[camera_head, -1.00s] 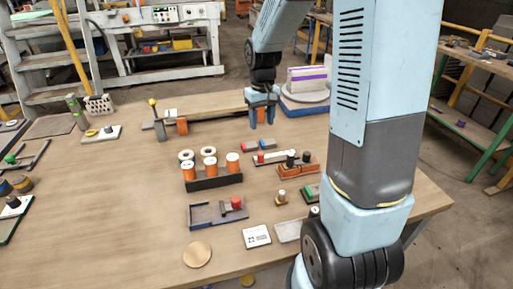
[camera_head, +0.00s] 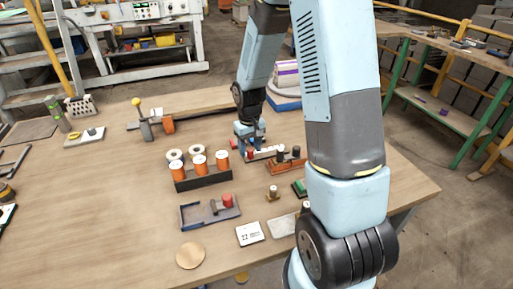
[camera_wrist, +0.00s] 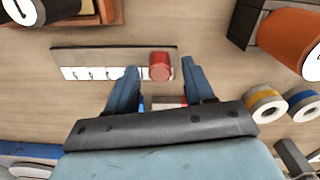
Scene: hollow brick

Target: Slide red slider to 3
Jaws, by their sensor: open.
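My gripper (camera_wrist: 160,68) is open, with one blue finger on each side of the red slider, and visible gaps between. I cannot tell how far the fingertips are above the track. In the head view my gripper (camera_head: 249,138) is over the left end of the slider board (camera_head: 267,153), with the red knob (camera_head: 249,152) just below it.
A dark rack with orange cylinders (camera_head: 200,164) stands to the left in the head view. An orange block with dark pegs (camera_head: 287,166) sits close on the right. A blue-grey tray (camera_head: 208,212) lies in front.

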